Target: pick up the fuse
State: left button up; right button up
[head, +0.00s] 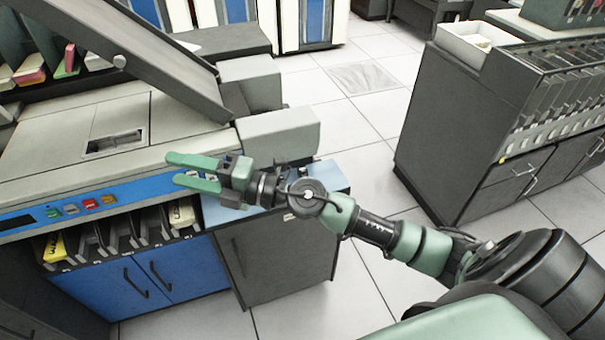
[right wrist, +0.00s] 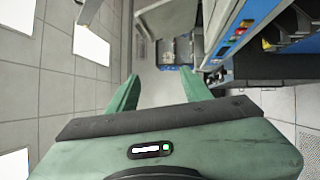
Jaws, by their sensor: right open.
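I cannot make out a fuse in either view. My right gripper (head: 176,170) is open and empty, with its two green fingers spread apart. In the head view it appears over the blue front panel (head: 140,192) of a grey machine and points left. In the right wrist view the open fingers (right wrist: 159,76) have nothing between them that I can see gripped. My left gripper is not in view.
The machine has coloured buttons (head: 90,205) and card slots (head: 128,238) above blue doors (head: 140,280). A slanted grey chute (head: 150,60) rises behind. A dark cabinet (head: 450,120) with a white tray (head: 470,45) stands right. Tiled floor (head: 365,165) lies clear between.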

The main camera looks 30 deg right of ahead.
notch_tip(320, 180, down, 5)
jog(key=n+g+h, duration=0.1)
jog(key=n+g, duration=0.3)
jog(key=n+g+h, duration=0.2)
jog(key=g+h, duration=0.3)
jog(key=h, duration=0.9)
send_near(303, 169)
notch_tip(303, 169, down, 3)
jog(key=p+x, duration=0.1)
jog(key=x, duration=0.2)
jog(key=w+x, duration=0.1)
jog(key=x, duration=0.2)
jog(key=shift+p, duration=0.4)
jog(key=shift+w+d+f, duration=0.1)
jog(key=shift+w+f, duration=0.15)
jog(key=shift+f, duration=0.25)
grip_shut()
